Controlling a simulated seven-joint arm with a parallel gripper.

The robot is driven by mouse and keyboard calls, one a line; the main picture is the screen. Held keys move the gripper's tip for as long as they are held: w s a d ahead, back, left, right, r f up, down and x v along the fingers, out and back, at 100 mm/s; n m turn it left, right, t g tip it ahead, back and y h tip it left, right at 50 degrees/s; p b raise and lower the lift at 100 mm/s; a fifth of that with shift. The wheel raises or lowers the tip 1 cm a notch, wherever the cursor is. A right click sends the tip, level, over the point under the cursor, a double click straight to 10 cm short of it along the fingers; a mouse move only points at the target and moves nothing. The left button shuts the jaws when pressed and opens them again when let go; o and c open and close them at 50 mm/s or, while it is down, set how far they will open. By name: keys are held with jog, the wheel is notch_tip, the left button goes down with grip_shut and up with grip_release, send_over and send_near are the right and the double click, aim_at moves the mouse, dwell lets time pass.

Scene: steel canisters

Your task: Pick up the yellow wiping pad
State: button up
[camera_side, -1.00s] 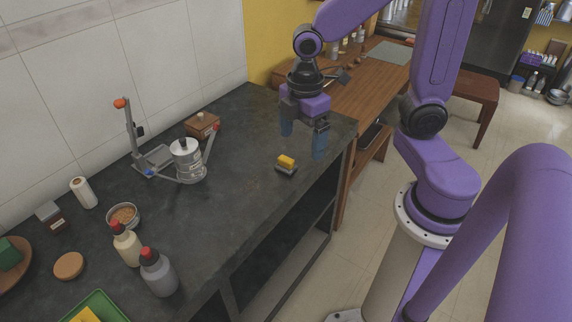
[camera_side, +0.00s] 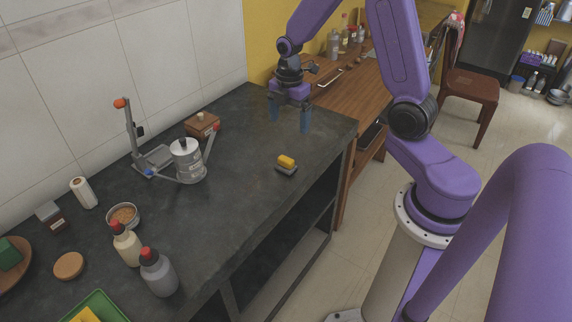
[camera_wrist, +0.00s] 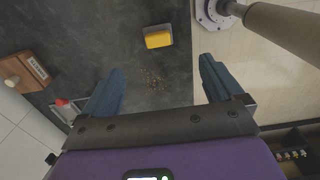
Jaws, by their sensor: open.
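The yellow wiping pad (camera_side: 286,160), with a grey underside, lies on the dark counter near its front edge. In the wrist view the pad (camera_wrist: 158,39) shows beyond the fingertips, at the top middle. My gripper (camera_side: 290,117) is open and empty above the far end of the counter, behind the pad and apart from it. Another yellow item (camera_side: 86,315) lies on a green tray at the lower left, partly cut off by the frame.
Two red-capped bottles (camera_side: 157,273) stand at the front left. The counter around the pad is clear.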

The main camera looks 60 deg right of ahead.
send_near(286, 158)
jog(key=f, duration=0.5)
jog(key=shift+s+d+f, duration=0.1)
jog(key=shift+s+d, duration=0.15)
jog(key=shift+s, duration=0.05)
jog(key=shift+w+a+f, duration=0.15)
jog(key=shift+f, duration=1.2)
jog(key=shift+w+a+f, duration=0.1)
jog(key=shift+a+f, duration=0.05)
jog(key=shift+f, duration=1.15)
jog(key=c, duration=1.1)
